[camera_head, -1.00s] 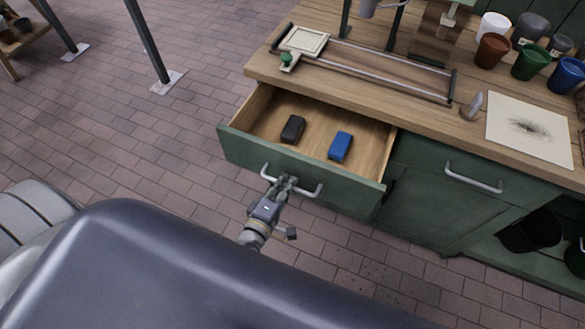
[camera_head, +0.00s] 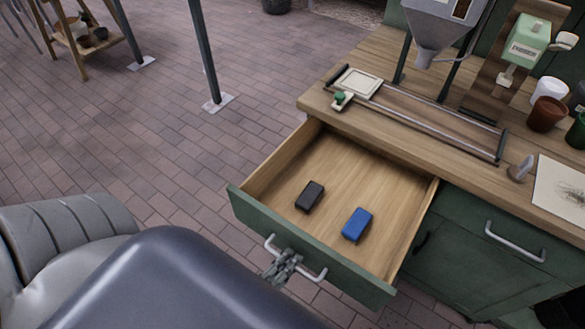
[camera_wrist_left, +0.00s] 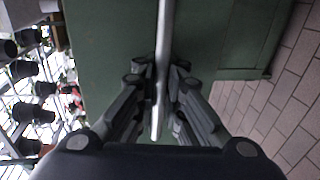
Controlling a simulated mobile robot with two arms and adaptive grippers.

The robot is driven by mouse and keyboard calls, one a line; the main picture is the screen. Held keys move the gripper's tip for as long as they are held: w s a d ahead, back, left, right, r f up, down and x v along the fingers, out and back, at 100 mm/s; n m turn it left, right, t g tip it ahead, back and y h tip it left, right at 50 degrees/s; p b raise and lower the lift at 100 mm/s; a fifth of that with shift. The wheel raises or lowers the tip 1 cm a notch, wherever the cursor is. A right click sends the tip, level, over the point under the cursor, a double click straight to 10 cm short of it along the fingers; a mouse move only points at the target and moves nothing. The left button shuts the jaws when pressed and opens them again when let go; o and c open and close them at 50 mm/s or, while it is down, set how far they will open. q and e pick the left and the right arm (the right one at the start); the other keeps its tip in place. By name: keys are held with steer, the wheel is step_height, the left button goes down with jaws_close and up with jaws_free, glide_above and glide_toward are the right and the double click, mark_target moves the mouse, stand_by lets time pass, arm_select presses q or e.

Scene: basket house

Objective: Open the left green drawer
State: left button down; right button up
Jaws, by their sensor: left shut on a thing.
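The left green drawer (camera_head: 310,251) is pulled well out of the wooden workbench, and its inside shows. A black block (camera_head: 310,196) and a blue block (camera_head: 357,224) lie on the drawer's bottom. My left gripper (camera_head: 284,264) is at the middle of the drawer's metal handle (camera_head: 318,277). In the left wrist view the gripper's fingers (camera_wrist_left: 160,105) are shut around the handle bar (camera_wrist_left: 165,45), in front of the green drawer front (camera_wrist_left: 110,50). My right gripper is in neither view.
A closed green drawer with a metal handle (camera_head: 515,246) is to the right. The workbench top (camera_head: 385,85) holds a sliding-rail tool, pots (camera_head: 547,113) and a sheet of paper (camera_head: 562,195). A thin dark post (camera_head: 205,50) stands on the brick floor, left of the bench.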

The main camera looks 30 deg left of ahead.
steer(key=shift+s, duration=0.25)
arm_select(q)
steer(key=c, duration=1.7)
jaws_free()
steer(key=shift+r, duration=0.1)
steer(key=shift+s, duration=0.2)
steer(key=v, duration=1.1)
steer(key=shift+s, duration=0.3)
